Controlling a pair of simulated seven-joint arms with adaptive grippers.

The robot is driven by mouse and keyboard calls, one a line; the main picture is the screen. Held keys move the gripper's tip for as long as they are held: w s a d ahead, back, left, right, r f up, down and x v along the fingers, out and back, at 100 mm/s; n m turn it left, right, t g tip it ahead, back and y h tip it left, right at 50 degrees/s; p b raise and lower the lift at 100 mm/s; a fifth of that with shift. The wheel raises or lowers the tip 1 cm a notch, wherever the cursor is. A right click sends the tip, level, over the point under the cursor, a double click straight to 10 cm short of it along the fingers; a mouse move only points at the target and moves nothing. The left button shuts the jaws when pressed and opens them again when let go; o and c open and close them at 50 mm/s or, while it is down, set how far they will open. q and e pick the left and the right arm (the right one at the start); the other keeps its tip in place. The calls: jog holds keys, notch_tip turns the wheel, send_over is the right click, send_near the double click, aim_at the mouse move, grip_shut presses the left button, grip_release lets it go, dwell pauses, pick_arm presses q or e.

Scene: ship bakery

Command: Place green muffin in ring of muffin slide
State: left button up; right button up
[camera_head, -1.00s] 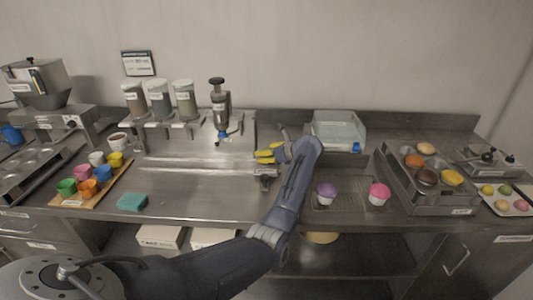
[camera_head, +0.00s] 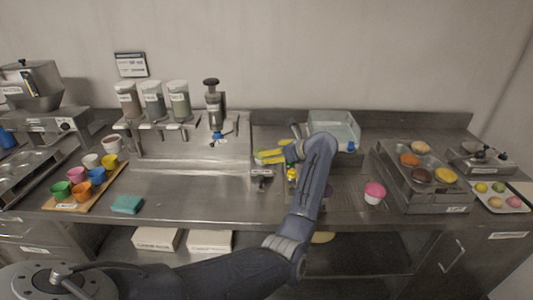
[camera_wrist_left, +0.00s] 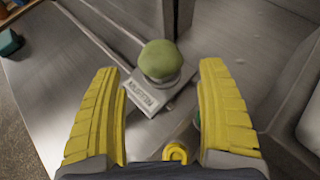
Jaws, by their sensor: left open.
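The green muffin (camera_wrist_left: 160,60) shows in the left wrist view as a rounded green top sitting at the labelled metal muffin slide (camera_wrist_left: 150,94). Its lower part is mostly hidden, so I cannot tell how deep it sits in the ring. My left gripper (camera_wrist_left: 160,78) is open and empty, its yellow fingers pointing toward the muffin from either side, apart from it. In the head view the left gripper (camera_head: 271,156) is over the counter's middle, just behind the small metal slide (camera_head: 262,180). The muffin cannot be made out there. My right gripper is not in view.
A pink-topped muffin (camera_head: 374,193) stands on the rack to the right of my arm. A clear bin (camera_head: 335,126) stands behind. A dispenser row (camera_head: 152,105) and a cup board (camera_head: 112,182) are at left. A baked-goods tray (camera_head: 450,208) is at right.

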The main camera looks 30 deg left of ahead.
pick_arm(q)
jog(key=shift+v, duration=2.35)
